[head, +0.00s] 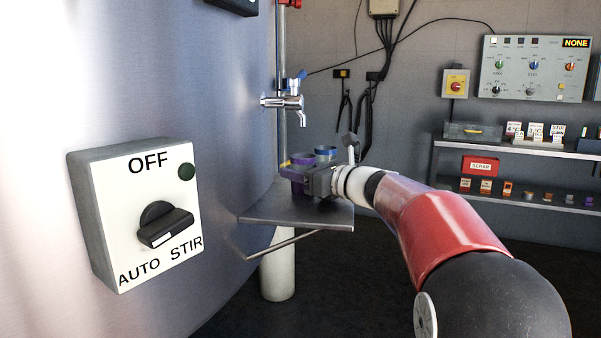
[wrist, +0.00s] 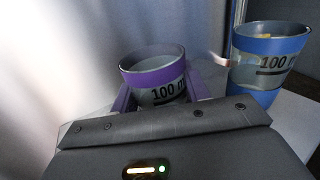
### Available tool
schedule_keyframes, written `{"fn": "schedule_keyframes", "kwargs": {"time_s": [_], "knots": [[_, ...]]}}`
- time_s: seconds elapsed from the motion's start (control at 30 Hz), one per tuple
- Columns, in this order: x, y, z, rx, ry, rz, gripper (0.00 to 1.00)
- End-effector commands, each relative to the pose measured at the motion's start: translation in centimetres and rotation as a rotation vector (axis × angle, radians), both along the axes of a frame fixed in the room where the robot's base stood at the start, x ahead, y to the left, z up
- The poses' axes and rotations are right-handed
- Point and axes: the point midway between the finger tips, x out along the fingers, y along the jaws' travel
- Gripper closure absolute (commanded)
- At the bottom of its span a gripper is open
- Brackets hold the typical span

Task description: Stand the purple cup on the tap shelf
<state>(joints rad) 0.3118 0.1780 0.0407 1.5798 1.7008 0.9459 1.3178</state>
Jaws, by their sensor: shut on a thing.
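The purple cup (wrist: 153,75) is a clear cup with purple bands and a "100 m" mark, upright between the purple-edged fingers of my gripper (wrist: 157,98) in the wrist view. My gripper is shut on it. In the head view the purple cup (head: 301,160) is partly hidden behind my gripper (head: 303,176). The tap shelf (head: 290,214) is a grey metal plate on the tank, below the tap (head: 290,102). The cup is at the shelf; I cannot tell whether its base touches the plate.
A blue-banded cup (wrist: 257,50), also marked "100 m", stands right of the purple cup in the wrist view, with something pale inside. The tank (head: 215,100) curves close on the left and carries a switch box (head: 140,211). Wall shelves (head: 520,145) stand at the right.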

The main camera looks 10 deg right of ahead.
Motion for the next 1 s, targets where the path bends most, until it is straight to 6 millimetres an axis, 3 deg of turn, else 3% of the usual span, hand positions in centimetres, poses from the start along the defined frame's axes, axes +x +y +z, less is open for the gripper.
{"fn": "schedule_keyframes", "kwargs": {"time_s": [0.03, 0.2, 0.53, 0.67, 1.0], "knots": [[0.0, 0.0, -0.2, 0.000, 0.000, 0.000, 0.52], [0.0, 0.0, -0.1, 0.000, 0.000, 0.000, 0.33], [0.0, -0.1, 0.4, 0.000, 0.000, 0.000, 0.33], [-1.4, -1.2, 0.2, -0.001, 0.001, -0.003, 0.33], [-7.1, -5.6, 0.2, 0.000, 0.000, -0.004, 0.33]]}}
